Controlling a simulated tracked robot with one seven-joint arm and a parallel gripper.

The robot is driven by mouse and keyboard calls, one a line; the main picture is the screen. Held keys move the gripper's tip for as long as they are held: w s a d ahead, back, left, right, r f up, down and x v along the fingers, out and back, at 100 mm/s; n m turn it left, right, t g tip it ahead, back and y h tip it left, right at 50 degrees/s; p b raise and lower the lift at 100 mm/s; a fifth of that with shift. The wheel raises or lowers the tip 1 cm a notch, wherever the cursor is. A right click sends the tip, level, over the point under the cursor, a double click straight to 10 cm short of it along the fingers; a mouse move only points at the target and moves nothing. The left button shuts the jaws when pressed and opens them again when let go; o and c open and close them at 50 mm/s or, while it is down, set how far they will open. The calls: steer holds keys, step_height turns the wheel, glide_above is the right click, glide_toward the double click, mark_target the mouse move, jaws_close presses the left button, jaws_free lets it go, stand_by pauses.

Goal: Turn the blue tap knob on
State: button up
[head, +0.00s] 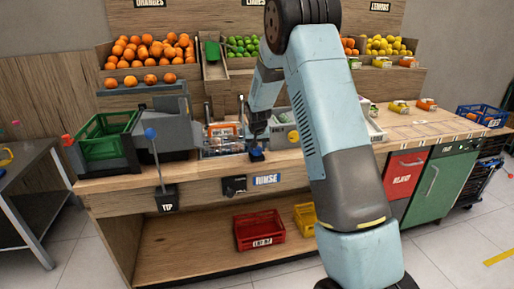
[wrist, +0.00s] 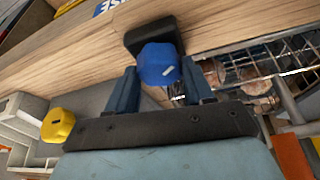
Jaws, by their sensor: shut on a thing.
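The blue tap knob (wrist: 158,62) is faceted and sits on a black block (wrist: 148,35) at the counter's edge. It also shows in the head view (head: 257,155), just above the counter front. My gripper (wrist: 160,72) has one finger on each side of the knob and is shut on it. In the head view my gripper (head: 257,143) reaches down to the knob from above. The finger contact is partly hidden behind the knob, and the knob's turn angle cannot be read.
A yellow knob (wrist: 57,125) stands to the left in the wrist view. A wire basket (wrist: 265,62) is close on the right. A blue-ball lever (head: 150,132) and green crate (head: 108,135) are left in the head view. Oranges fill a shelf behind.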

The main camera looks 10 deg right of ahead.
steer(key=n+y, duration=0.1)
steer(key=n, duration=0.3)
steer(key=n+y, duration=0.1)
steer(key=n, duration=0.1)
steer(key=shift+d+y, duration=0.3)
steer(key=shift+w+n+g+y, duration=0.1)
steer(key=shift+n+g+y, duration=0.25)
steer(key=shift+n, duration=0.9)
steer(key=shift+n+g+y, duration=0.25)
steer(key=shift+n+y, duration=0.1)
steer(key=shift+n, duration=0.9)
steer(key=o, duration=1)
steer(key=v, duration=1.3)
steer(key=shift+w+d+r, duration=0.1)
steer(key=shift+d+r, duration=0.05)
steer(key=shift+r, duration=0.2)
